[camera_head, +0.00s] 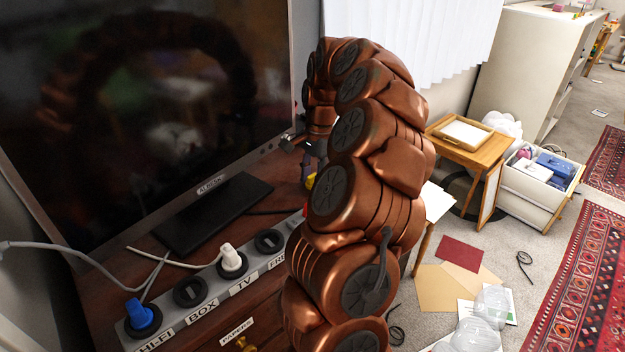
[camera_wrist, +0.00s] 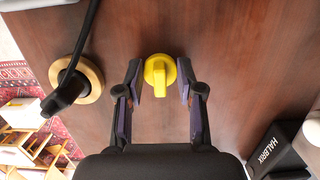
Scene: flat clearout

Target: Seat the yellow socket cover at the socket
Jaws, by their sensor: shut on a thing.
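The yellow socket cover (camera_wrist: 160,72), a round disc with a raised grip, sits between the two fingertips of my gripper (camera_wrist: 160,82) in the wrist view, over brown wood. My gripper is shut on it. In the head view only a small yellow patch of the cover (camera_head: 310,182) shows beside my arm, which hides most of the gripper. The grey socket strip (camera_head: 210,283) runs along the cabinet's front edge. Its FREE socket (camera_head: 268,240) and BOX socket (camera_head: 190,291) hold no plug. The strip's right end is hidden behind my arm.
A white plug (camera_head: 231,259) fills the TV socket and a blue plug (camera_head: 139,316) the HI-FI socket, with trailing cables. A large dark screen (camera_head: 140,110) stands behind the strip. In the wrist view, a wooden ring (camera_wrist: 92,82) with a black cable lies left, a black box (camera_wrist: 283,152) right.

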